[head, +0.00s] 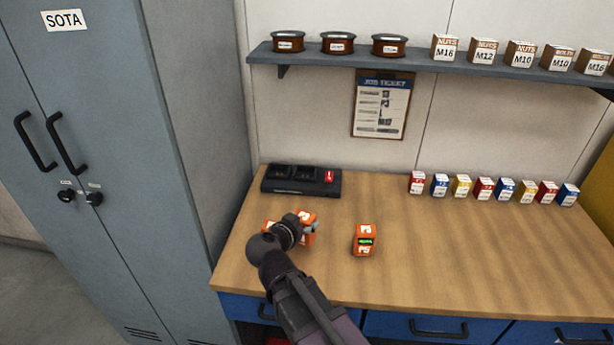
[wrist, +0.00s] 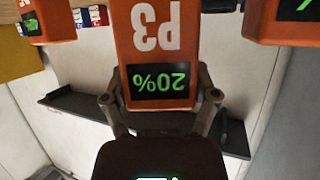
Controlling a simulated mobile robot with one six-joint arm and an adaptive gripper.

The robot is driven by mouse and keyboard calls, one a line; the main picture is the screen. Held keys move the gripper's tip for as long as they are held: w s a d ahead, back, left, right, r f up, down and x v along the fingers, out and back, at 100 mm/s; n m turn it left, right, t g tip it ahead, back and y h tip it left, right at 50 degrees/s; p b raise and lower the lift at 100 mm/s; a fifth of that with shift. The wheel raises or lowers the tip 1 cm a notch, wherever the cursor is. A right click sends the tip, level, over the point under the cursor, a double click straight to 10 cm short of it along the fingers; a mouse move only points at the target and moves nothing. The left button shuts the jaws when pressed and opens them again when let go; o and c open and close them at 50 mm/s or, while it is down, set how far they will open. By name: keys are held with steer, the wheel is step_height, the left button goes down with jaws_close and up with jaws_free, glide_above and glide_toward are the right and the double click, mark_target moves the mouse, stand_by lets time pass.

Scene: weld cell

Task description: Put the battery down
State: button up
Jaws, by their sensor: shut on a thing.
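My gripper (wrist: 160,105) is shut on an orange battery (wrist: 152,40) marked P3, whose dark display reads 20% in green. In the head view my gripper (head: 303,222) is over the left part of the workbench, and my wrist hides much of the orange there. I cannot tell whether the held battery touches the bench top. Another orange battery (head: 365,240), marked P5 with a green display, stands on the bench to the right. The wrist view shows other orange batteries at the upper left (wrist: 45,20) and upper right (wrist: 280,20), both cut off.
A black charger (head: 268,186) with a red label lies at the back left of the workbench (head: 450,260). Several small coloured boxes (head: 485,188) line the back right. A grey locker (head: 185,130) stands close at left. A shelf (head: 420,65) hangs above.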

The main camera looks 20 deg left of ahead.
steer(key=shift+w, duration=0.1)
steer(key=w+r+n+y+p, duration=0.3)
steer(key=w+n+y, duration=0.1)
steer(key=w, duration=1.4)
steer(key=shift+r+y, duration=0.15)
steer(key=shift+y, duration=0.25)
steer(key=w+a+f+b, duration=0.1)
steer(key=w+a, duration=0.9)
steer(key=shift+w+a+f, duration=0.15)
steer(key=shift+w+f, duration=0.05)
